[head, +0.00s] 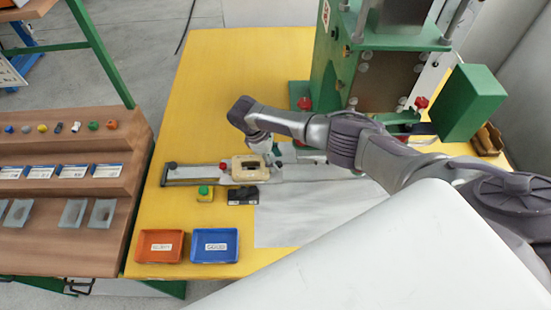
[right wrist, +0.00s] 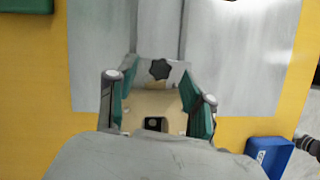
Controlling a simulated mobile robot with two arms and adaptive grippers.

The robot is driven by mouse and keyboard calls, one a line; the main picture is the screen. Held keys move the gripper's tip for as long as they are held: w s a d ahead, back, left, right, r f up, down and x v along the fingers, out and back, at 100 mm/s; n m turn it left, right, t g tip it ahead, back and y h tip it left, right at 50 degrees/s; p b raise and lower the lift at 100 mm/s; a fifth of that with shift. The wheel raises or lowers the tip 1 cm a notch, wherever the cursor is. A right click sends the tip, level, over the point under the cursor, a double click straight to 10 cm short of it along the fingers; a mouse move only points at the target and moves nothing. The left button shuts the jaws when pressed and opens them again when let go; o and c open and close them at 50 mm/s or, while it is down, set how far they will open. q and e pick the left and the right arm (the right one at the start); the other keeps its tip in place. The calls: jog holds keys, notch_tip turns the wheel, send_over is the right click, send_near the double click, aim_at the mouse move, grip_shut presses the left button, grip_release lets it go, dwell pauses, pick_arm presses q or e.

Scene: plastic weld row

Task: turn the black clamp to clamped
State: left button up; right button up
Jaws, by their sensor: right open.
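The black clamp is a dark star-shaped knob (right wrist: 160,68) in the right wrist view, at the upper edge of a beige fixture plate (right wrist: 166,101). I cannot tell its turned position. My right gripper (right wrist: 158,98) is open, its two green-padded fingers standing on either side of the plate, with the knob between and slightly beyond them. In the head view my right gripper (head: 272,155) points down beside the right end of the beige fixture plate (head: 250,163), and it appears to hide the knob there. My left gripper is out of view.
A metal rail (head: 200,171) runs along the yellow table (head: 215,85). A green press (head: 345,75) stands behind. An orange tray (head: 159,261) and a blue tray (head: 214,260) lie at the front. A green-capped yellow block (head: 205,194) and black block (head: 243,195) sit before the rail.

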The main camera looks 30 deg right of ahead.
jog(key=shift+d+f, duration=0.15)
jog(key=shift+f, duration=0.2)
grip_shut()
jog(key=shift+s+r, duration=0.1)
jog(key=n+p, duration=0.1)
jog(key=n, duration=0.1)
jog(key=n+t+p, duration=0.1)
jog(key=n+p, duration=0.1)
jog(key=shift+s+r+t+h, duration=0.1)
jog(key=shift+s+t+h, duration=0.05)
jog(key=shift+t+h, duration=0.15)
jog(key=shift+s+n+t+p, duration=0.1)
jog(key=shift+n+t+p, duration=0.45)
jog(key=shift+n, duration=0.65)
jog(key=shift+s+n+t+p, duration=0.1)
jog(key=shift+n+t+p, duration=0.25)
jog(key=shift+n+p, duration=0.6)
jog(key=shift+n, duration=0.45)
